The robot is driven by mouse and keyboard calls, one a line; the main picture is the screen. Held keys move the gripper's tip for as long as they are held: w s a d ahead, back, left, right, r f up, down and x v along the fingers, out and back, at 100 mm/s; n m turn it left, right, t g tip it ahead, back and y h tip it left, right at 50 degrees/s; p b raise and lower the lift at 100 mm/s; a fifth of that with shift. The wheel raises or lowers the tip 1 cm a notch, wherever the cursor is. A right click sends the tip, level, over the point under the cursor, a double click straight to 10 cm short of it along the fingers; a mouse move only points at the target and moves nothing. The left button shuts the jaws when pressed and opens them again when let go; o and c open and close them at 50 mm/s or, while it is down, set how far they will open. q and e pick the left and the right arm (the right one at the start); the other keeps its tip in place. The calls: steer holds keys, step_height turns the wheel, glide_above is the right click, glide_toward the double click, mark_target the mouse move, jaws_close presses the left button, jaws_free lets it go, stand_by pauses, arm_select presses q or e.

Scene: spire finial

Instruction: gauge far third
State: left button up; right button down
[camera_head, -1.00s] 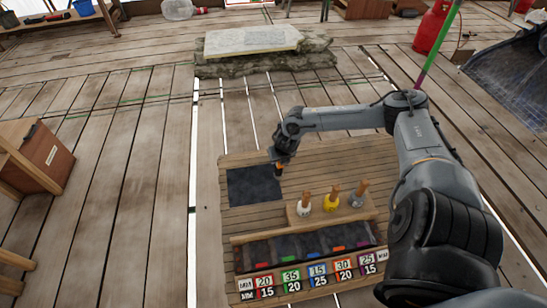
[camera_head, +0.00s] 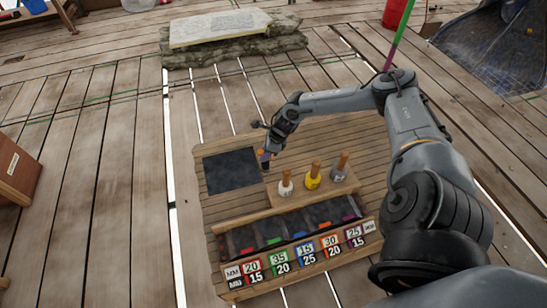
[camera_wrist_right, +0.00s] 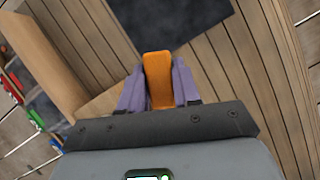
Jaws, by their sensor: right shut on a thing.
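My right gripper (camera_head: 265,158) is at the right edge of the dark square pad (camera_head: 231,171) on the wooden bench. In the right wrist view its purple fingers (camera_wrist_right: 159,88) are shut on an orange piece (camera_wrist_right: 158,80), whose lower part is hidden. Three wooden-handled tools stand in a row on a wooden block: a white one (camera_head: 286,187), a yellow one (camera_head: 314,180) and a grey one (camera_head: 339,173). In front is a tray (camera_head: 220,228) with dark compartments and coloured tabs. My left gripper is not in view.
A number board (camera_head: 307,250) with coloured squares runs along the tray's front. A stone slab (camera_head: 220,30) lies behind, on the plank floor. A wooden box (camera_head: 15,175) is at the left. The dark pad is bare.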

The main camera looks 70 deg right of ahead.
steer(key=w+d+r+b, duration=0.1)
steer(key=w+r+b, duration=0.3)
steer(key=w, duration=0.4)
step_height(320, 180, down, 5)
steer(key=b, duration=0.4)
steer(key=shift+w+r+b, duration=0.15)
steer(key=shift+r+b, duration=0.05)
steer(key=shift+b, duration=0.2)
steer(key=shift+f, duration=0.45)
step_height(320, 180, down, 2)
steer(key=shift+f+b, duration=0.1)
steer(key=shift+b, duration=0.45)
stand_by(0.9)
stand_by(0.6)
